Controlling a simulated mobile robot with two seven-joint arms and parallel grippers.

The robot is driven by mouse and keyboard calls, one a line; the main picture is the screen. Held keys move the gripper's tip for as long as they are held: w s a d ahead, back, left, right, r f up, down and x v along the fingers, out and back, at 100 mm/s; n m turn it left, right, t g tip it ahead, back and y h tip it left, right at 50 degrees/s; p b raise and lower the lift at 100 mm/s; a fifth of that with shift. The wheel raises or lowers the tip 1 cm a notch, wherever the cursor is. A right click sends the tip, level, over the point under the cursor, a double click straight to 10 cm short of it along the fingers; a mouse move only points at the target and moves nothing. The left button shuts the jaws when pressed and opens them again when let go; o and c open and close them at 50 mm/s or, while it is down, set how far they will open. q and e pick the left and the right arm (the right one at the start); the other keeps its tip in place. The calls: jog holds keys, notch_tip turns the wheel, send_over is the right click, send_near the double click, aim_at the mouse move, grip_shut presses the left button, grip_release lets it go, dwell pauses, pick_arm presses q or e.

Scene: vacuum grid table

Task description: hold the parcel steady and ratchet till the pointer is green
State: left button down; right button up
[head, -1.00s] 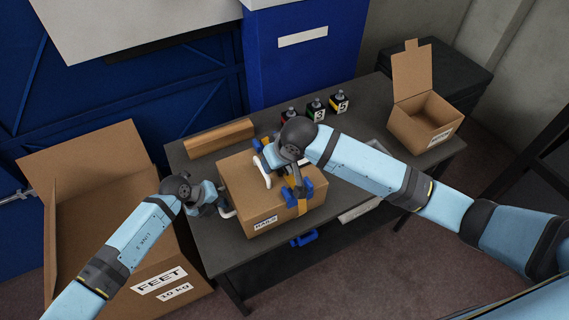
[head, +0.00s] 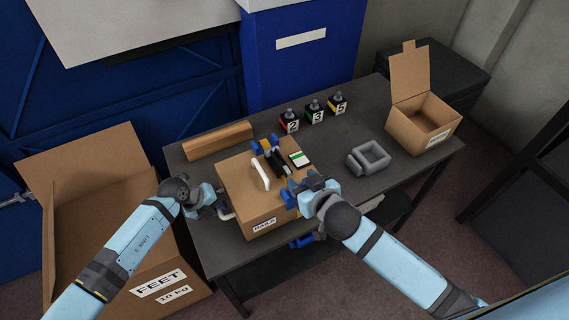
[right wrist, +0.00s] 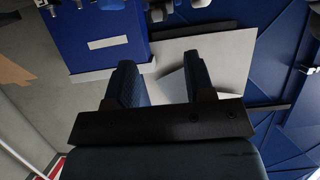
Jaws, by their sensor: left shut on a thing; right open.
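The cardboard parcel (head: 236,186) sits on the dark table, with a label on its front. On its top are a ratchet (head: 276,162) with blue and black parts, a white handle (head: 261,172), and a small gauge (head: 300,159) with white and green areas. The gauge's pointer is too small to read.
Bottles numbered 2, 3 and 5 (head: 314,113) stand behind the parcel. A long brown box (head: 218,140) lies at the back left. A grey tray (head: 368,158) and an open carton (head: 424,124) are to the right. A large FEET carton (head: 95,225) stands left of the table.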

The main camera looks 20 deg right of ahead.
aim_at(283, 163)
jog(key=x, duration=1)
jog(key=shift+w+f, duration=0.1)
jog(key=shift+w, duration=0.05)
grip_shut()
